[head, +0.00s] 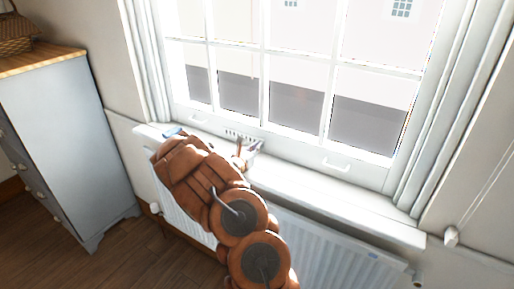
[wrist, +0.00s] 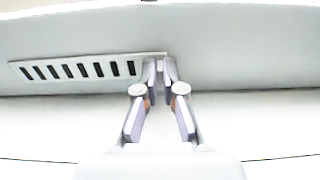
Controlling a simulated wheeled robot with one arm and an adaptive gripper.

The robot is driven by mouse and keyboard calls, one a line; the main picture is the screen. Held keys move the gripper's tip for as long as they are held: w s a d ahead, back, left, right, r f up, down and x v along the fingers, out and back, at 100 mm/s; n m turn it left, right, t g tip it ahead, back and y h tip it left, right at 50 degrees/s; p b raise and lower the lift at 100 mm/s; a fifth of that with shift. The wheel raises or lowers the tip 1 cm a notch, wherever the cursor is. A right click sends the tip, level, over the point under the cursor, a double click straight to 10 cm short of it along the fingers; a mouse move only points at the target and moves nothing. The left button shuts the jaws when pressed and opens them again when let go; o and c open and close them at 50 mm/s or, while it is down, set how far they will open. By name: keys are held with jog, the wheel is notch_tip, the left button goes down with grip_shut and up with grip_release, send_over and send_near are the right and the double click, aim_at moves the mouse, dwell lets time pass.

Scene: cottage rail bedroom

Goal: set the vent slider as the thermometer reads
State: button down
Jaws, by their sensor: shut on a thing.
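The white vent (head: 232,134) is set low in the window frame, just above the sill. In the wrist view the vent (wrist: 58,70) shows a row of dark, open-looking slots. My gripper (wrist: 161,64) is at the vent's right end, its fingertips close together on the small pale slider knob, which they mostly hide. In the head view my gripper (head: 246,150) reaches over the sill to the vent. No thermometer reading can be made out; a small blue item (head: 173,132) lies at the sill's left end, too small to identify.
The windowsill (head: 330,204) is clear to the right of my gripper. A white radiator (head: 325,250) is below it. A window handle (head: 337,165) sticks out right of the vent. A grey dresser (head: 60,135) with a wicker basket (head: 15,35) stands at left.

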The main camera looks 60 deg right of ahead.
jog(key=shift+s+f+b, duration=0.2)
jog(key=shift+s+b, duration=0.5)
jog(key=shift+b, duration=0.25)
jog(key=shift+s+r, duration=0.1)
jog(key=shift+s, duration=0.15)
jog(key=c, duration=1.3)
grip_release()
jog(key=shift+s, duration=0.1)
jog(key=shift+a, duration=0.1)
jog(key=shift+a, duration=0.25)
jog(key=a, duration=1.1)
jog(key=shift+s+a+r, duration=0.1)
jog(key=shift+s, duration=0.1)
